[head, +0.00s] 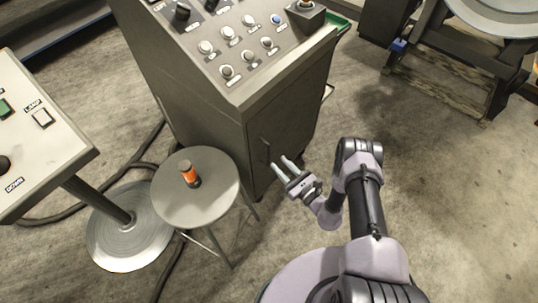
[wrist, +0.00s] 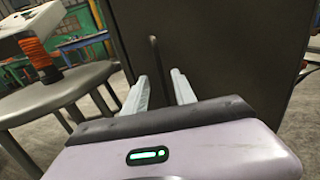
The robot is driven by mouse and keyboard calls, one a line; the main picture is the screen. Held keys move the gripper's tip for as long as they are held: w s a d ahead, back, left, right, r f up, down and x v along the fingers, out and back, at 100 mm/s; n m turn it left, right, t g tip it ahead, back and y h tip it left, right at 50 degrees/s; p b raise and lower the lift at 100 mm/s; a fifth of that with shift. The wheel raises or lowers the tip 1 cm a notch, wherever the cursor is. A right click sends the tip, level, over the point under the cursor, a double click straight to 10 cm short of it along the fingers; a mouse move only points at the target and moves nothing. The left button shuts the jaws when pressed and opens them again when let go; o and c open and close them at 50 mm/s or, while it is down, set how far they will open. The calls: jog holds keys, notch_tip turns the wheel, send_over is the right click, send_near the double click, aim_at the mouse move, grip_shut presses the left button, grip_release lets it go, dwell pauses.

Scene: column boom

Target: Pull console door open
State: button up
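The console (head: 200,90) is a dark grey cabinet with a sloped panel of knobs. Its door (head: 291,115) is on the side facing my arm and looks shut; it also fills much of the wrist view (wrist: 225,60). A thin dark upright handle (head: 266,150) is on the door near its left edge. In the wrist view the handle (wrist: 157,62) stands between the lines of my two fingers. My gripper (head: 281,164) is open, its fingertips close to the handle. I cannot tell whether they touch it.
A round grey stool (head: 215,205) with an orange and black object (head: 189,174) on it stands left of my gripper. A control pedestal (head: 40,130) is further left. Cables lie on the floor. Floor to the right of the door (head: 440,190) is clear.

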jog(key=b+x, duration=0.2)
jog(key=x, duration=0.5)
jog(key=shift+w+a, duration=0.2)
grip_shut()
dwell(1.0)
